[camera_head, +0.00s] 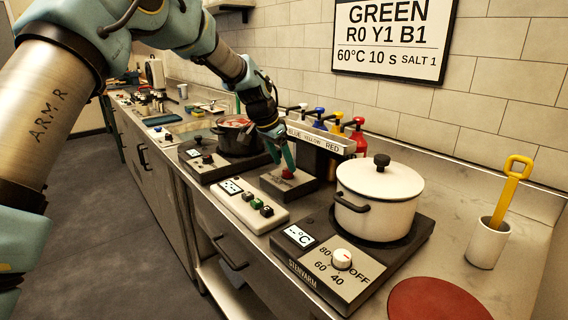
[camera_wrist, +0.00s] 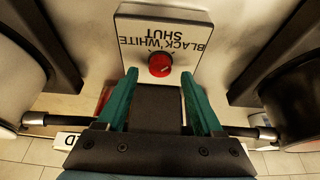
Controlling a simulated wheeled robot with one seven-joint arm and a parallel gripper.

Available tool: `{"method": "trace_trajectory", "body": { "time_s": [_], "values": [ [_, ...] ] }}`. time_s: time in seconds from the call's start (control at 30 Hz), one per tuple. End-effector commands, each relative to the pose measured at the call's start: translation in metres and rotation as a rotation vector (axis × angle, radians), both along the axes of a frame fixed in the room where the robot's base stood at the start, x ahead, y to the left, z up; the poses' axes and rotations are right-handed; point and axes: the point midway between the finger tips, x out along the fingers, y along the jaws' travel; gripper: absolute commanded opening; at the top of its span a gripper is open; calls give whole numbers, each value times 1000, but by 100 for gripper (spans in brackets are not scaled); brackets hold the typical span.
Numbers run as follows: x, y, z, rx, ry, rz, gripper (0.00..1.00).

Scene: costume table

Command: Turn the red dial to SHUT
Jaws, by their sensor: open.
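The red dial (camera_wrist: 160,65) sits on a pale plate (camera_wrist: 200,25) lettered BLACK, WHITE and SHUT, upside down in the wrist view. I cannot clearly tell which word the dial points to. In the head view the dial (camera_head: 288,173) shows low in front of the dispenser rack, partly hidden by my gripper. My gripper (camera_head: 281,156) is open, with its teal fingers pointing down over the dial. In the wrist view the gripper (camera_wrist: 159,75) has a finger on either side of the dial, apart from it in the picture. I cannot tell whether they touch it.
A white lidded pot (camera_head: 379,195) stands on a hotplate (camera_head: 405,243) close on the right. A dark pot (camera_head: 236,137) stands on the left. A dispenser rack (camera_head: 320,137) with coloured bottles is behind. A button box (camera_head: 248,203) lies in front.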

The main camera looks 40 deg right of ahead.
Motion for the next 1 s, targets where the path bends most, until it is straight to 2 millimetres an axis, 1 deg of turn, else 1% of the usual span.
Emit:
{"method": "trace_trajectory", "body": {
  "time_s": [0.1, 0.2, 0.53, 0.57, 1.0],
  "values": [
    [0, -6, -12, 0, 0, 1, 68],
    [0, -8, -19, 0, 0, 1, 68],
    [0, -10, -23, -1, -1, 2, 68],
    [0, -9, -23, -1, 0, 1, 66],
    [0, -9, -23, -1, 0, 1, 16]
  ]
}}
